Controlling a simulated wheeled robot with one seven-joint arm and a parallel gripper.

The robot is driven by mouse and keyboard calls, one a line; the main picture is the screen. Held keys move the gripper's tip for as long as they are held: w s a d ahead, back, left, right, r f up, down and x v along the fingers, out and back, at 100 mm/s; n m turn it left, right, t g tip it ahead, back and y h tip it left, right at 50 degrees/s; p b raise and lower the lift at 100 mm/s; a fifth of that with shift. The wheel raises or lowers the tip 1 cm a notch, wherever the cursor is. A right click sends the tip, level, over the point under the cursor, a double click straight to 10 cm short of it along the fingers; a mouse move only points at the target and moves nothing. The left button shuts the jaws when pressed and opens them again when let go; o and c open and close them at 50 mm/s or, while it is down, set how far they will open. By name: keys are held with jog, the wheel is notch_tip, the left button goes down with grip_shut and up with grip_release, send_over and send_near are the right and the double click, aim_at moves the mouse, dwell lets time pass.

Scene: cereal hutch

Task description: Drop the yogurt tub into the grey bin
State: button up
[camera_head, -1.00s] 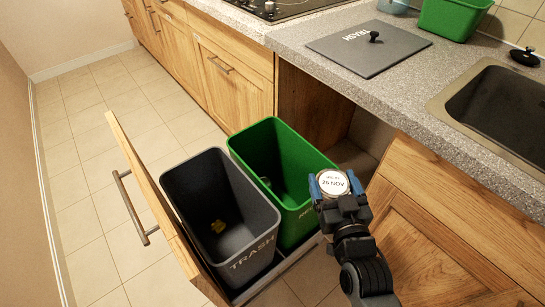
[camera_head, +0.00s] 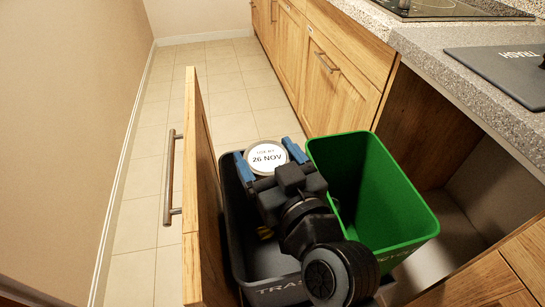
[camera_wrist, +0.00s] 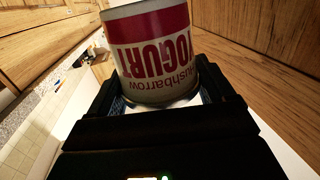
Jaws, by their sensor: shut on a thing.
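The yogurt tub (camera_head: 267,158) has a white lid reading "26 NOV" in the head view. In the wrist view its side (camera_wrist: 152,55) is white and red with "YOGURT" upside down. My gripper (camera_head: 268,160) is shut on the tub, a blue finger on each side. It holds the tub over the grey bin (camera_head: 232,215), toward that bin's far end. The bin stands in a pulled-out drawer and is marked "TRASH". My arm hides much of its inside. A bit of something yellow (camera_head: 265,232) shows inside it.
A green bin (camera_head: 385,205) stands just right of the grey bin. The wooden drawer front (camera_head: 203,190) rises at the left. The grey trash lid (camera_head: 505,70) lies on the counter at right. Tiled floor is clear beyond the drawer.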

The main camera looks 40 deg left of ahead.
jog(key=shift+f+b, duration=1.8)
jog(key=shift+f, duration=0.95)
jog(key=o, duration=1)
notch_tip(320, 180, up, 4)
jog(key=shift+r+p, duration=0.25)
jog(key=shift+p, duration=0.6)
jog(key=d+r, duration=0.2)
jog(key=d, duration=0.2)
jog(key=d+r, duration=0.2)
jog(key=d, duration=0.2)
jog(key=d+r, duration=0.2)
jog(key=d, duration=0.1)
jog(key=shift+d+r+p, duration=0.3)
jog(key=shift+d+p, duration=0.05)
jog(key=shift+d, duration=0.05)
